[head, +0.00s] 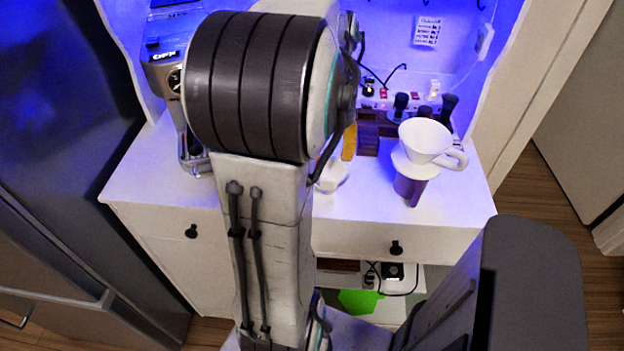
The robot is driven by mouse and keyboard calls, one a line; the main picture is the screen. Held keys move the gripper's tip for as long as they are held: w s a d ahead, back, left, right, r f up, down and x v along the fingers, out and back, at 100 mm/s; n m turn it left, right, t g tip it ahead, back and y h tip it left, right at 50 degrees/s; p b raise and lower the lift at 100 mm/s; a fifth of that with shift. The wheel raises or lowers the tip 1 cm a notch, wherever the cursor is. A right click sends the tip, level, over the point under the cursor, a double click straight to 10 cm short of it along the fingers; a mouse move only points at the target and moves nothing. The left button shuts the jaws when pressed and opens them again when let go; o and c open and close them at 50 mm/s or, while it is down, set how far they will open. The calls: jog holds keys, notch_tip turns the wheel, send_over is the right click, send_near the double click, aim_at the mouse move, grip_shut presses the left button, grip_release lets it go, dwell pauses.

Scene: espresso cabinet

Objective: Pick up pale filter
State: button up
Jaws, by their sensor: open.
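The pale filter (424,137) is a white cone-shaped dripper with a wide round mouth and a side handle on the right. It stands upright on a dark purple vessel (409,188) near the front right of the white cabinet top. Nothing hides its rim or handle. My arm rises through the middle of the head view and covers part of the cabinet top. My gripper cannot be made out in this view.
An espresso machine (189,140) stands at the left, partly behind my arm. A small white item (333,176) and a yellow-orange item (349,141) sit beside my arm. Dark-handled tools (400,104) stand behind the filter. The cabinet top (462,205) is clear at the front right.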

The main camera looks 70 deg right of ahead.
aim_at(328, 181)
jog(key=shift+s+a+m, duration=0.15)
jog(key=shift+a+m, duration=0.15)
jog(key=shift+m, duration=0.9)
jog(key=shift+a+m, duration=0.2)
jog(key=shift+m, duration=0.8)
jog(key=shift+f+m, duration=0.2)
jog(key=shift+m, duration=0.2)
jog(key=shift+s+f, duration=0.15)
jog(key=shift+f, duration=1.6)
jog(key=shift+s+f, duration=0.15)
jog(key=shift+f, duration=1.55)
jog(key=shift+o, duration=0.3)
grip_shut()
